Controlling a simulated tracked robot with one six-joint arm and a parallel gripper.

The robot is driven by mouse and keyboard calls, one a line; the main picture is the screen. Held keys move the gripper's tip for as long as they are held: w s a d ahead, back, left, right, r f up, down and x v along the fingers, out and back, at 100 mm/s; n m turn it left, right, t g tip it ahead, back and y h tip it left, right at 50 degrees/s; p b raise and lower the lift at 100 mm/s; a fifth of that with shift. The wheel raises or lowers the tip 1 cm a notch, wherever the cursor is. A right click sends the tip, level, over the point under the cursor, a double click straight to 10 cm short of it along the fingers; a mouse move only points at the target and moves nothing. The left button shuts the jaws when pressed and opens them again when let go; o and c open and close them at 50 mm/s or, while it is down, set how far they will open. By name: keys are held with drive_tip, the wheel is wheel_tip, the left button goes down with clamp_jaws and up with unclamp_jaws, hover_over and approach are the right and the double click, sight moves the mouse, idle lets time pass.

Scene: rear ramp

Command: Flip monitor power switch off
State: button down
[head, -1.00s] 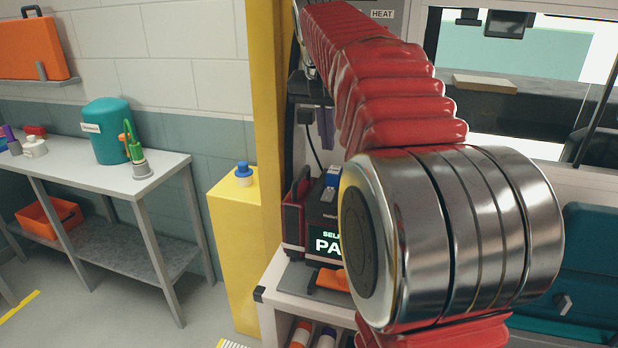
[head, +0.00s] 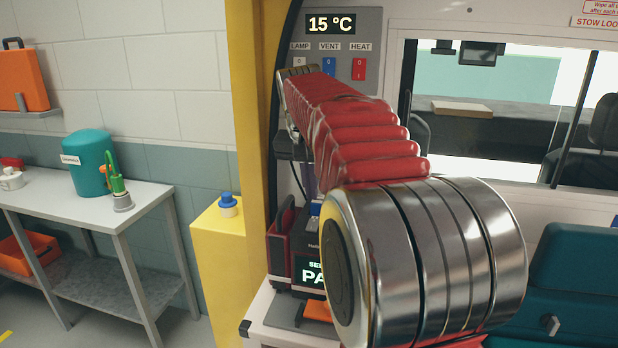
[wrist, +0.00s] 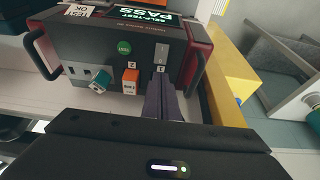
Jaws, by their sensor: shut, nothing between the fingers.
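The monitor (head: 308,245) stands on a white cabinet, partly hidden behind my red-sleeved arm in the head view.
A green round button (wrist: 124,47), an orange block (wrist: 131,82) and a teal plug (wrist: 100,80) are left of the fingers. A yellow post (wrist: 231,80) is right of the monitor. In the head view, a wall panel (head: 343,45) has LAMP, VENT and HEAT switches.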

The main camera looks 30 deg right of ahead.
sight(312, 224)
drive_tip(key=x, duration=0.7)
drive_tip(key=shift+s+a+f, duration=0.2)
drive_tip(key=shift+s+f, duration=0.05)
drive_tip(key=shift+f, duration=0.05)
drive_tip(key=shift+d+f, duration=0.15)
drive_tip(key=shift+d, duration=0.05)
drive_tip(key=shift+a, duration=0.35)
drive_tip(key=shift+s+a, duration=0.45)
drive_tip(key=shift+s, duration=0.1)
